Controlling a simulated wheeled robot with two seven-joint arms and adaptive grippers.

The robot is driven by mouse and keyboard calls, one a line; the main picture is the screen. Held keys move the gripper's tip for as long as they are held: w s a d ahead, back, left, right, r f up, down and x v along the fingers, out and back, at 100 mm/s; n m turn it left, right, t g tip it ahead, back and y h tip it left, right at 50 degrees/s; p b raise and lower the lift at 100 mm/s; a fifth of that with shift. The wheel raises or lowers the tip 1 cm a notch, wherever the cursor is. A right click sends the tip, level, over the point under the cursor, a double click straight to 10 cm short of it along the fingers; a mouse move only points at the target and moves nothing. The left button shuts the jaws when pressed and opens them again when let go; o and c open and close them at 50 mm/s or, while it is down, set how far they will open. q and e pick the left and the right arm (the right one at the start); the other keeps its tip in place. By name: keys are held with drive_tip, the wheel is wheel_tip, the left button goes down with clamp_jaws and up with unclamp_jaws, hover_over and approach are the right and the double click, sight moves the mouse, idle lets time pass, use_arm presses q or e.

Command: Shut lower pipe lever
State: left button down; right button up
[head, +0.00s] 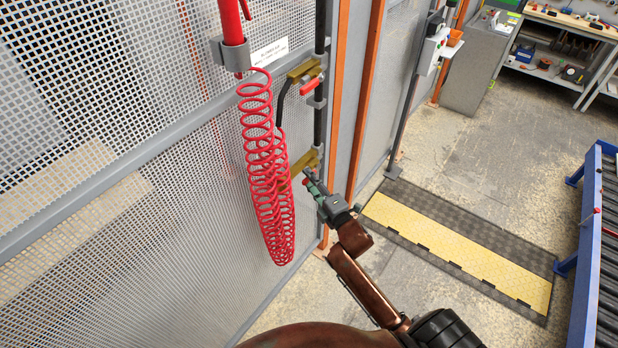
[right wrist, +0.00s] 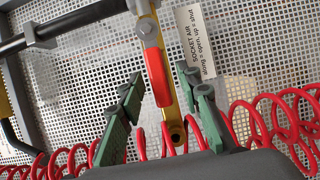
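The lower lever is a red handle bolted to a brass valve; in the right wrist view the lever (right wrist: 156,78) lies along the brass body (right wrist: 173,125). In the head view the lower brass valve (head: 305,160) branches off the dark upright pipe (head: 319,112), and its lever is mostly hidden by my gripper. My right gripper (head: 309,178) is at this valve. In the right wrist view its green fingers (right wrist: 162,85) are apart, one on each side of the lever, with gaps showing. My left gripper is not in view.
An upper brass valve with its own red lever (head: 311,87) sits higher on the pipe. A red coiled hose (head: 268,165) hangs just left of my gripper, and its coils cross behind the fingers. A mesh panel (head: 100,165) stands behind.

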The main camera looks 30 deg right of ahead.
drive_tip(key=shift+w, duration=0.55)
clamp_jaws()
